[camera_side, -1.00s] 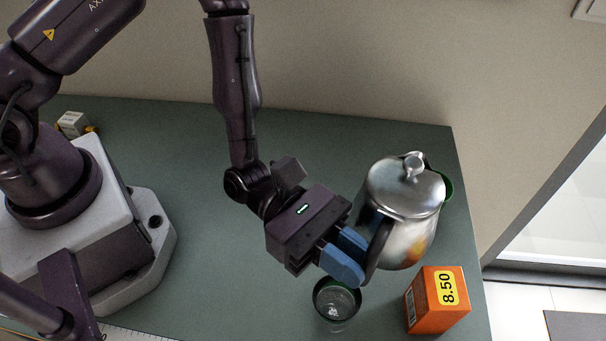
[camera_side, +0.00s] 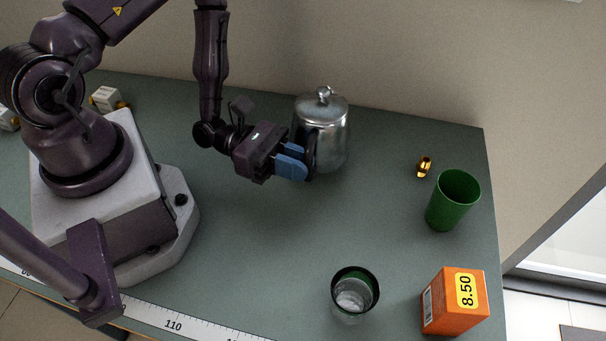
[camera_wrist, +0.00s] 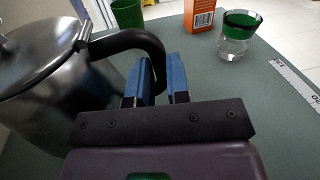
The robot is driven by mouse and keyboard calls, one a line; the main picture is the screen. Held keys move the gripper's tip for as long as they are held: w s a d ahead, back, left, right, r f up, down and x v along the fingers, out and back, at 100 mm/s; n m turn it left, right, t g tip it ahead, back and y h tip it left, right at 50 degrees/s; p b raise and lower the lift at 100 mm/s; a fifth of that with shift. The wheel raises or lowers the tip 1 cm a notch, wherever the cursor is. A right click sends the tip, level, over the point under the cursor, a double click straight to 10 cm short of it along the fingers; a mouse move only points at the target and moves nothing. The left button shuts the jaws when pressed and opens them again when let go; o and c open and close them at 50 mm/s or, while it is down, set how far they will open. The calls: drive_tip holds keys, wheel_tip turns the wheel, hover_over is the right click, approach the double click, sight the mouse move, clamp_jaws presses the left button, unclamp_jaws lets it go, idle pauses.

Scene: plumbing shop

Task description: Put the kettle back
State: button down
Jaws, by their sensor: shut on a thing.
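The metal kettle (camera_side: 328,128) is upright near the back of the green table, close to the wall. Its lid with a round knob is on. My gripper (camera_side: 298,172) is at its dark handle, with blue fingers shut on it. In the wrist view the kettle (camera_wrist: 45,90) fills the left side, and its black handle (camera_wrist: 140,42) reaches to the blue fingers of my gripper (camera_wrist: 160,80). Whether the kettle's base touches the table is hard to tell.
A green cup (camera_side: 453,202) and a small brass fitting (camera_side: 424,167) stand to the right. A ruler strip (camera_side: 180,325) lies along the front edge. The middle is clear.

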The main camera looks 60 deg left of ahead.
drive_tip(key=shift+f, duration=2.25)
drive_tip(key=c, duration=1.1)
unclamp_jaws()
drive_tip(key=shift+f, duration=0.15)
